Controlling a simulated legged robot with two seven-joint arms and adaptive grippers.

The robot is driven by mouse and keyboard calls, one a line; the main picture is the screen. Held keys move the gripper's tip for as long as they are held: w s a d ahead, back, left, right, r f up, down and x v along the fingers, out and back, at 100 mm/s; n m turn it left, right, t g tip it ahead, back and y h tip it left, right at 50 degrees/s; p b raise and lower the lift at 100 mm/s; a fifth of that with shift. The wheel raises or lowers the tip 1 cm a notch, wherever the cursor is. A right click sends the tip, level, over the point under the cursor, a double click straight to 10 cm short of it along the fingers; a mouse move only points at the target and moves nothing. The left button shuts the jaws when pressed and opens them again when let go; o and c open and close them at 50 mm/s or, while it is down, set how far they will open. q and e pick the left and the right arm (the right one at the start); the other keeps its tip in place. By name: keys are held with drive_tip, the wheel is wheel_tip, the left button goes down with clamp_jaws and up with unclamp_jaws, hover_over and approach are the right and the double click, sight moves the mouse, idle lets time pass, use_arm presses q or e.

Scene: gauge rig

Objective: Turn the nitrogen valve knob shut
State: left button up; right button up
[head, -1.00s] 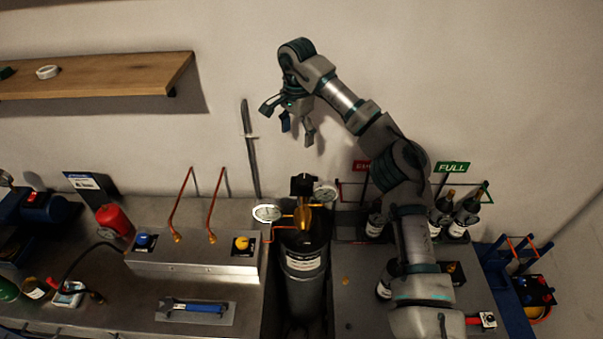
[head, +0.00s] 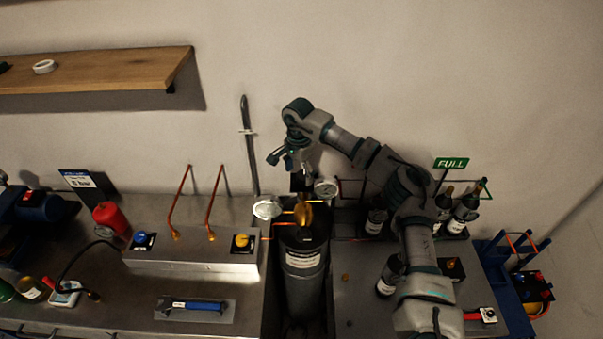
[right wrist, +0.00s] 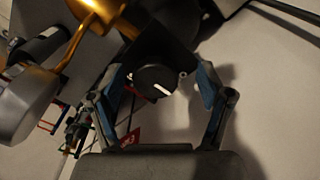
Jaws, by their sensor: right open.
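A black round knob with a white line (right wrist: 155,80) shows in the right wrist view, between my open right fingers (right wrist: 158,90) and apart from both finger pads as far as I can see. It appears to belong to the brass regulator (head: 304,213) on top of the dark grey cylinder (head: 303,275). In the head view my right gripper (head: 290,164) hangs open just above and behind the regulator, and the knob is hard to make out there. No label naming nitrogen is readable. My left gripper is out of view.
Two dial gauges, one left (head: 267,208) and one right (head: 326,188), flank the regulator. A steel panel (head: 192,262) carries a blue knob (head: 143,240) and a yellow knob (head: 241,243). Bottles stand right, by a green FULL sign (head: 451,163). A wooden shelf (head: 90,72) is upper left.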

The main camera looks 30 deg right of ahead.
drive_tip(key=shift+f, duration=0.25)
drive_tip(key=shift+d+f, duration=0.25)
drive_tip(key=shift+d, duration=0.65)
drive_tip(key=shift+d+f, duration=0.3)
drive_tip(key=shift+d, duration=0.6)
drive_tip(key=c, duration=1.2)
drive_tip(key=shift+a, duration=0.25)
drive_tip(key=shift+a+r, duration=0.1)
drive_tip(key=shift+a, duration=0.25)
drive_tip(key=shift+o, duration=0.2)
drive_tip(key=shift+a+r, duration=0.15)
drive_tip(key=shift+a, duration=0.3)
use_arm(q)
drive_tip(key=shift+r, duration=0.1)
use_arm(e)
drive_tip(key=shift+r, duration=0.1)
